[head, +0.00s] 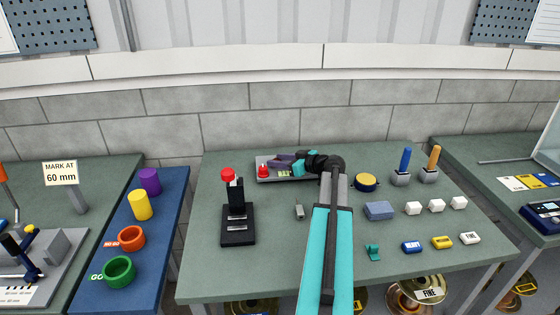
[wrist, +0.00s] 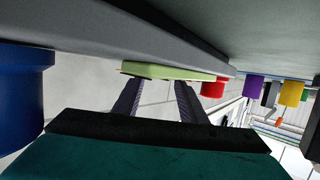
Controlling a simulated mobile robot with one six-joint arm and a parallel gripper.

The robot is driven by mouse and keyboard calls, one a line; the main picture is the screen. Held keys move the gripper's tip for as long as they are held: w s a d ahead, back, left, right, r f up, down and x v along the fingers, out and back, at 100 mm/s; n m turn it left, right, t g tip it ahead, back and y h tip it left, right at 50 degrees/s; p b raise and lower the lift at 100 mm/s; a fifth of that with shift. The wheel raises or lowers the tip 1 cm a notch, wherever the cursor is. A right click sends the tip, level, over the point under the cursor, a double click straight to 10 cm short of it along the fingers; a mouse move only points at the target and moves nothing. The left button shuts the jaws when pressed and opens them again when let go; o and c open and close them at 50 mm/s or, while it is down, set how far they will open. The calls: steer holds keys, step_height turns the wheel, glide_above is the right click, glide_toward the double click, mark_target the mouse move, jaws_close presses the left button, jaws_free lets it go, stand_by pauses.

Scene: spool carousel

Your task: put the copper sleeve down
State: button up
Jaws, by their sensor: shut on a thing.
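I cannot make out a copper-coloured sleeve; what the jaws hold is hidden or not clear. A red knob (head: 263,171) stands at the tray's left end, just past the fingertips.
A black stand with a red ball (head: 237,222) is left of my arm. The blue mat (head: 165,215) holds coloured cylinders and rings. Bench front-left is clear.

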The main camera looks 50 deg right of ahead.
steer(key=shift+f, duration=0.2)
steer(key=o, duration=1.1)
steer(key=shift+r, duration=0.25)
steer(key=shift+s, duration=0.3)
steer(key=b+v, duration=0.3)
steer(key=v, duration=0.7)
steer(key=shift+s+d+r, duration=0.1)
steer(key=shift+s+r, duration=0.15)
steer(key=shift+s, duration=0.4)
steer(key=shift+r, duration=0.15)
